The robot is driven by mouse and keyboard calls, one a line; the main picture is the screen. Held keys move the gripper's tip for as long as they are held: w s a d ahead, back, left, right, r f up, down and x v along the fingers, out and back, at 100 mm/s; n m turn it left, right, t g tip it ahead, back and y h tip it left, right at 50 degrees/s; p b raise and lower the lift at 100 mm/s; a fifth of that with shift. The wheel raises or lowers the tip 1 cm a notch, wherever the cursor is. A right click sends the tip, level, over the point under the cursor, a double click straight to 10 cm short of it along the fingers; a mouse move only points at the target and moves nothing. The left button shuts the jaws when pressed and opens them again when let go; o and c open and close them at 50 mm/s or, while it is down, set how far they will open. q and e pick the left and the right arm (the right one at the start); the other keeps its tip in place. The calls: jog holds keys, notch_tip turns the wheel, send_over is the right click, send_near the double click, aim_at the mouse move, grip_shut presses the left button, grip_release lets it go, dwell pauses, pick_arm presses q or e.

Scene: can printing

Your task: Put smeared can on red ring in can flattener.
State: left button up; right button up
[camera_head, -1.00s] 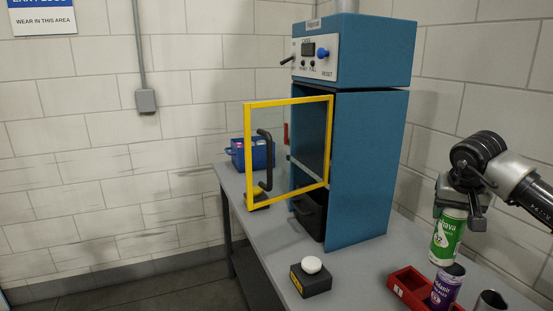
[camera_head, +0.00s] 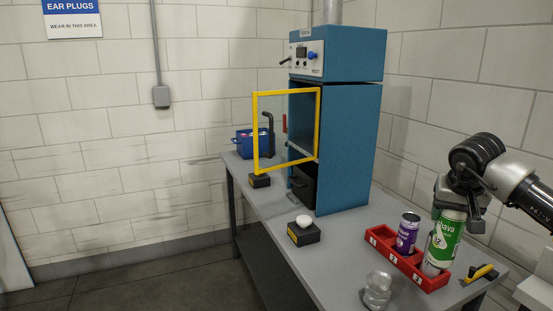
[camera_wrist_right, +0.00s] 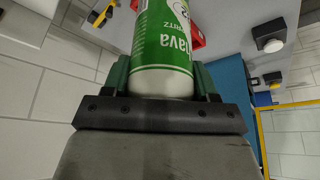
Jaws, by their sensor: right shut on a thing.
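My right gripper (camera_head: 460,205) is shut on a green and white can (camera_head: 447,238), gripping it near its top end. The can is nearly upright over the right end of the red tray; I cannot tell whether it touches it. In the right wrist view the can (camera_wrist_right: 162,45) sits between the two jaws (camera_wrist_right: 160,82). I cannot make out a smear on its print. The can flattener, a tall blue machine (camera_head: 352,140), stands farther back to the left of the gripper. Its yellow-framed door (camera_head: 255,135) stands open. The red ring is not visible. My left gripper is out of view.
The red tray (camera_head: 380,250) holds a purple can (camera_head: 407,233). A clear glass (camera_head: 377,290) stands in front, and a yellow-handled tool (camera_head: 480,272) lies right. A black box with a white button (camera_head: 304,231) is near the table's (camera_head: 335,245) front edge. A blue bin (camera_head: 243,145) stands behind the door.

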jog(key=s+a+f+n+y+b, duration=0.1)
jog(key=s+a+f+n+b, duration=0.2)
jog(key=s+a+f, duration=1.5)
jog(key=shift+s+a+f+n+y+b, duration=0.35)
jog(key=shift+s+n, duration=0.25)
jog(key=shift+n, duration=0.4)
